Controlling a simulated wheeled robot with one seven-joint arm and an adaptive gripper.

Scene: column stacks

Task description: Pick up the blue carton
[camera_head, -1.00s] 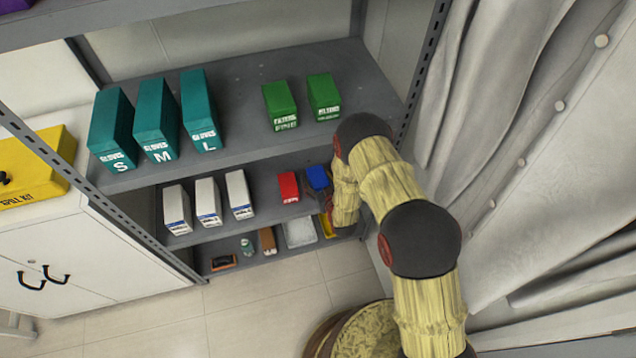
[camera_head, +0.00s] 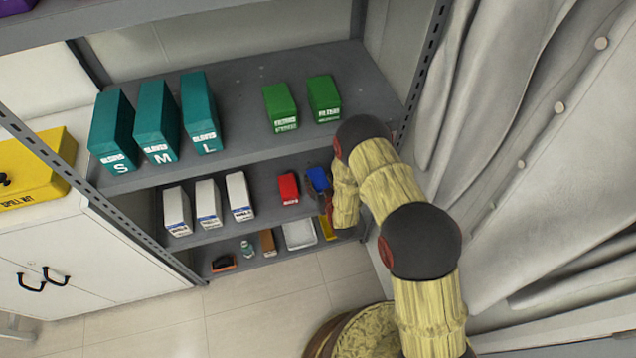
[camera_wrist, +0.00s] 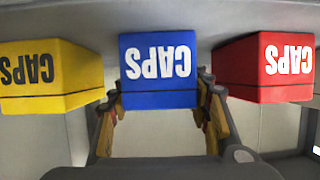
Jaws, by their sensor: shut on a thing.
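The blue carton (camera_head: 318,179) stands on the middle shelf at its right end, just right of the red carton (camera_head: 288,188). In the wrist view the blue carton (camera_wrist: 158,75) fills the middle, with its white CAPS lettering upside down. My gripper (camera_wrist: 160,103) has one finger along each side of it and is shut on it. In the head view my gripper (camera_head: 326,200) is at the carton's front and partly hidden by my arm. I cannot tell whether the carton is clear of the shelf.
In the wrist view a yellow carton (camera_wrist: 45,75) and the red carton (camera_wrist: 265,68) flank the blue one, with small gaps. White boxes (camera_head: 208,203) stand further left. The upper shelf (camera_head: 240,100) lies above, and a rack post (camera_head: 425,75) and grey curtain (camera_head: 540,130) are on the right.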

